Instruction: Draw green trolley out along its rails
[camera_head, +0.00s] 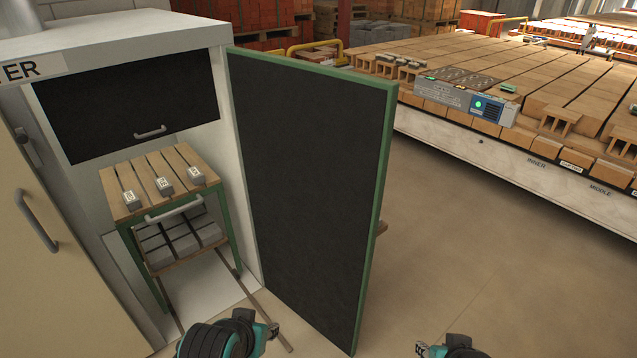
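The green trolley (226,229) has green legs and a slatted wooden top. It stands inside the white cabinet at the left, with a grey bar handle (174,209) across its front. Three small labelled grey blocks (164,186) sit on its top, and grey bricks (170,245) lie on its lower shelf. Two thin rails (262,310) run from under it toward me across the floor. My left gripper (262,332) is at the bottom edge, in front of the trolley and apart from it. My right gripper (425,349) is at the bottom right, far from it. Both are partly cut off, and their finger openings are unclear.
A tall dark door panel (310,190) with a green frame stands open right of the trolley. A black hatch (135,100) is above it, a beige door (60,230) left. A long brick-covered bench (500,150) is at right; the floor (480,260) before it is clear.

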